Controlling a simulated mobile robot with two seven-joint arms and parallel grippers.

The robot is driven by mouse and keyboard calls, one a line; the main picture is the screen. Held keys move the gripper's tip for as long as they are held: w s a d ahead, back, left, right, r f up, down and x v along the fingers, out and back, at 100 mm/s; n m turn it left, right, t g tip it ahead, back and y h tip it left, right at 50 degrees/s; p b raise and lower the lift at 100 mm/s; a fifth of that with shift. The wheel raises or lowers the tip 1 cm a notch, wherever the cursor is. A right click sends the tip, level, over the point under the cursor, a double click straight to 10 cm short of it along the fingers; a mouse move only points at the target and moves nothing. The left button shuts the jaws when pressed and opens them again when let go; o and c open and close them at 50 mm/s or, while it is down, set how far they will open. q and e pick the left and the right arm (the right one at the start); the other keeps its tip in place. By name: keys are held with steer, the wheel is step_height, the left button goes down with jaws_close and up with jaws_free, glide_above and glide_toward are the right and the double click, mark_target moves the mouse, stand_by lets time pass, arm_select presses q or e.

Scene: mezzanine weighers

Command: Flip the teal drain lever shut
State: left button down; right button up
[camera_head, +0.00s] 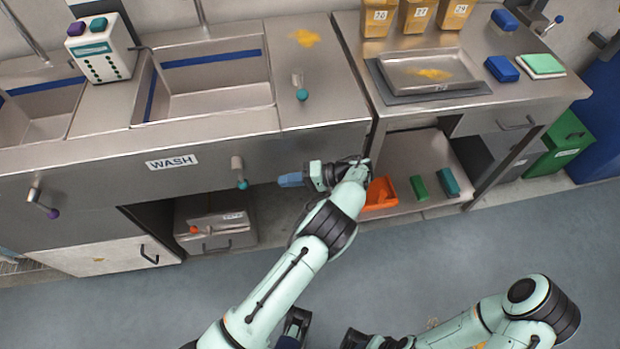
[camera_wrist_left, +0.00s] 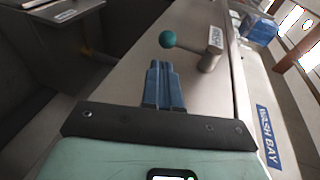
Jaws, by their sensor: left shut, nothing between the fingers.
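A teal-knobbed lever (camera_head: 242,184) hangs from a metal pivot on the steel front panel, right of the WASH label; its knob points down. In the left wrist view the teal knob (camera_wrist_left: 168,39) is just beyond my fingertips, its metal arm and pivot to the right. A second teal-knobbed lever (camera_head: 302,95) is on the countertop. Which one is labelled drain is not readable. My left gripper (camera_head: 283,180) is shut and empty, a little right of the front panel lever and apart from it. It shows in the left wrist view too (camera_wrist_left: 162,66). My right gripper cannot be made out clearly.
A purple-knobbed lever (camera_head: 53,213) is on the panel at left. The sink (camera_head: 215,95) and a dispenser (camera_head: 100,50) are above. An orange bin (camera_head: 381,192) and green blocks lie on the lower shelf at right. The floor (camera_head: 420,260) in front is clear.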

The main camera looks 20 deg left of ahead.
arm_select(q)
steer(key=shift+f+b+v, duration=0.2)
steer(key=shift+b+v, duration=0.1)
steer(key=shift+v, duration=2.2)
